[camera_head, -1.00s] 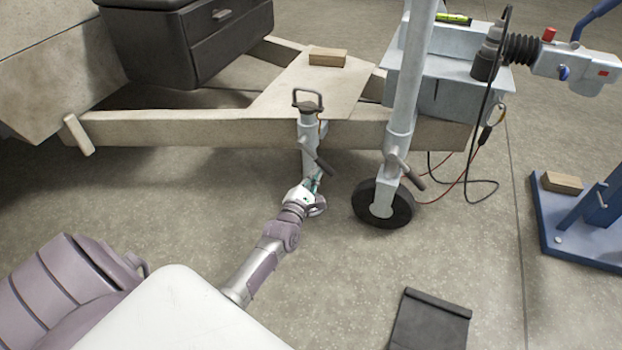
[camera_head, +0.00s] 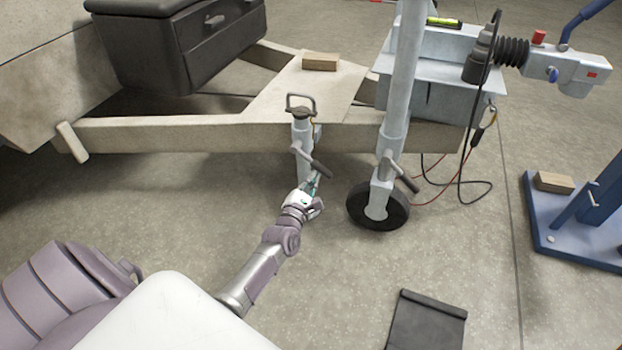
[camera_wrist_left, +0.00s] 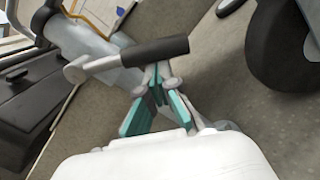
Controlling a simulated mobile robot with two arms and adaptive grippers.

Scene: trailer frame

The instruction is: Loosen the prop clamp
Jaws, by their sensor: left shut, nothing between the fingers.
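The prop (camera_head: 303,135) is a light grey post with a loop handle on top, standing at the trailer's drawbar in the head view. Its clamp has a lever with a dark grip (camera_head: 318,166), slanting down to the right. In the left wrist view the dark grip (camera_wrist_left: 148,53) crosses above my fingers. My left gripper (camera_head: 314,183) is just below the lever. Its teal fingers (camera_wrist_left: 157,72) are shut and empty, tips close to the grip's underside; I cannot tell whether they touch. The prop's foot is largely hidden behind my gripper. My right gripper is not in view.
The jockey wheel (camera_head: 378,205) with its own clamp lever (camera_head: 403,175) stands right of the prop. The beige drawbar (camera_head: 180,135) runs behind. A blue stand (camera_head: 575,240) is at the right, and a dark mat (camera_head: 427,320) lies on the floor in front.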

